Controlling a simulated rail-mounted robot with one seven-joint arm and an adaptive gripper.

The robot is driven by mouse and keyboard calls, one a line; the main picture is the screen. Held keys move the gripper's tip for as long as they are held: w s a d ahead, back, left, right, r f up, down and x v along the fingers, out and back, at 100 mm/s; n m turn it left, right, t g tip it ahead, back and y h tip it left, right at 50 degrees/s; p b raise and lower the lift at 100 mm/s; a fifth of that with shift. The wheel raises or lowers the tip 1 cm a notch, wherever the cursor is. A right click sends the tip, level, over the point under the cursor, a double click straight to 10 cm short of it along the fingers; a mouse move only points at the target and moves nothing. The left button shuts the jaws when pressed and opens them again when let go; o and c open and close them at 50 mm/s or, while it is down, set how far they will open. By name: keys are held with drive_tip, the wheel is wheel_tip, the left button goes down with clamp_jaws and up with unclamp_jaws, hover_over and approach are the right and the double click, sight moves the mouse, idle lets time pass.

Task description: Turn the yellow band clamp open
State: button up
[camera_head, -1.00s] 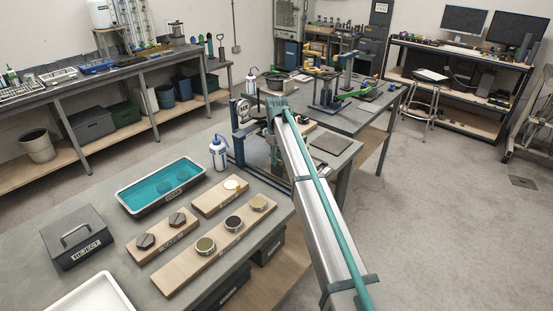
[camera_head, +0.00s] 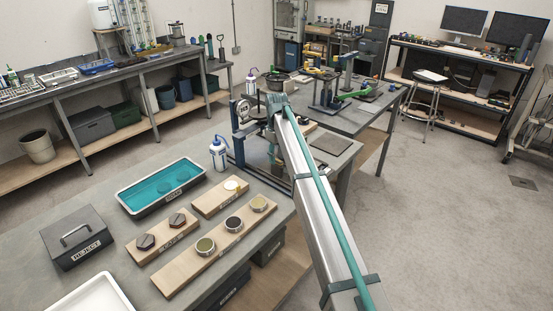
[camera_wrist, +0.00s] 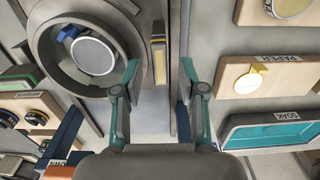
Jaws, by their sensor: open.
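A short bar with a yellow face (camera_wrist: 159,66) stands beside a large grey ring (camera_wrist: 88,50) in the wrist view. It looks like the yellow band clamp's handle, but I cannot be sure. A pale round disc (camera_wrist: 93,55) and a small blue part (camera_wrist: 69,33) sit inside the ring. My gripper (camera_wrist: 160,72) is open, with one teal-and-grey finger on each side of the yellow-faced bar. I cannot tell whether they touch it. In the head view my gripper is hidden behind my arm, near a blue frame with a round wheel (camera_head: 243,110).
A teal-filled tray (camera_head: 163,185), wooden boards with round samples (camera_head: 205,245) and a REJECT box (camera_head: 78,236) lie on the near bench. A white bottle (camera_head: 219,153) stands close to the blue frame. A board with a pale disc (camera_wrist: 247,83) shows at right in the wrist view.

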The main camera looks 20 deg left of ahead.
sight(277, 160)
drive_tip(key=shift+r, duration=3.2)
drive_tip(key=shift+s, duration=0.15)
